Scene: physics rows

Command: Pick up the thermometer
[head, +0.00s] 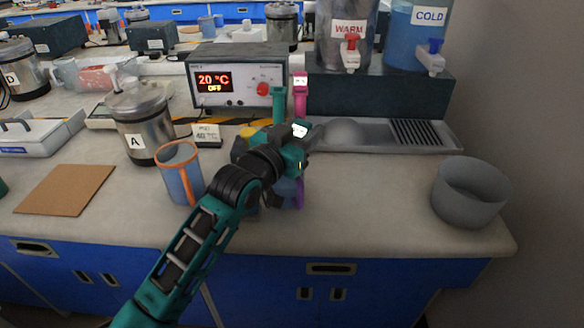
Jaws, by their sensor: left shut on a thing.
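My left gripper (292,148) reaches over the counter in the middle of the head view. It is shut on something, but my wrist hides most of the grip. A pink upright stick with a small pale display at its top, which looks like the thermometer (300,92), rises just behind and above the gripper. Its lower part is hidden. A teal upright piece (279,102) with a wider top stands just left of it; I cannot tell whether it belongs to my gripper. My right gripper is not in view.
A blue mug with an orange rim (183,180) stands left of my gripper. Behind are jar A (141,122) and a control box (238,78) reading 20 °C OFF. A drip tray (380,137) and grey bowl (470,190) are right. A purple-handled item (300,193) is mostly hidden below my gripper.

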